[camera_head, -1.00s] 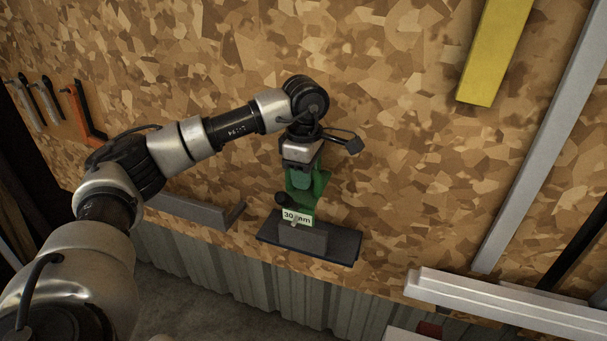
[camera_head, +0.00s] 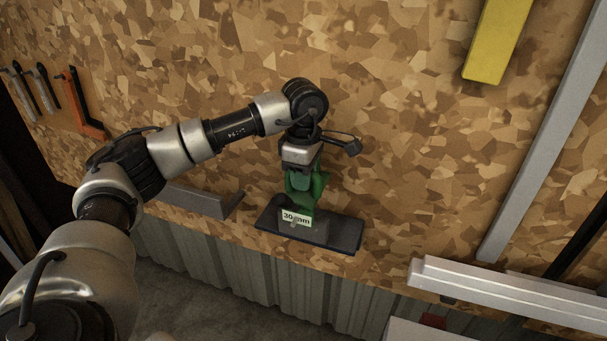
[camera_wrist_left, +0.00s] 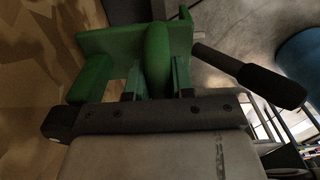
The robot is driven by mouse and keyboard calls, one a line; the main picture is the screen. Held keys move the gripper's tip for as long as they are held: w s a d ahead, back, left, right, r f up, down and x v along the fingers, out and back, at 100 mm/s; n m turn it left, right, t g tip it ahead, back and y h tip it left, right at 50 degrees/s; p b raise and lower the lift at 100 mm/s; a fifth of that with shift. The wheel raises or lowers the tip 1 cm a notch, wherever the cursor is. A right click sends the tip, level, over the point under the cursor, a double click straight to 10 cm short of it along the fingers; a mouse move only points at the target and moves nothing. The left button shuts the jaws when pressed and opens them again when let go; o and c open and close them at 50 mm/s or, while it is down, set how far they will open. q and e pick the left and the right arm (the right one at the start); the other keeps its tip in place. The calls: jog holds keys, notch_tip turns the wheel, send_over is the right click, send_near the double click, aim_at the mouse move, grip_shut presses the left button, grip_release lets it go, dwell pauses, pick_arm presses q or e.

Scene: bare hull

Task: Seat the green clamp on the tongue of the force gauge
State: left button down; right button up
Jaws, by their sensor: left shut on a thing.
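The green clamp (camera_head: 307,187) is held in my left gripper (camera_head: 300,176), which is shut on it and points down. A grey block on a dark flat base (camera_head: 343,234), which I take to be the force gauge, is directly under the clamp. A white "30 mm" label (camera_head: 296,218) shows in front, at the clamp's lower end. The tongue is hidden, so I cannot tell whether the clamp touches it. My right gripper is out of view.
A chipboard wall (camera_head: 420,150) stands behind. A grey ledge (camera_head: 203,202) is left of the base. Hand tools and an orange bracket (camera_head: 82,105) hang at the far left. Pale rails (camera_head: 500,288) lie at the right. A yellow bar (camera_head: 497,40) is at upper right.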

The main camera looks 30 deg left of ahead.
aim_at(304, 195)
pick_arm(q)
jog(key=shift+f+b, duration=1.2)
jog(key=shift+f, duration=0.4)
jog(key=shift+f+b, duration=0.6)
jog(key=shift+f, duration=0.25)
jog(key=c, duration=0.9)
grip_release()
jog(key=shift+f, duration=0.1)
notch_tip(304, 195, up, 10)
jog(key=shift+r+b, duration=0.15)
jog(key=shift+b, duration=0.85)
jog(key=shift+s+r, duration=0.1)
jog(key=shift+r, duration=0.25)
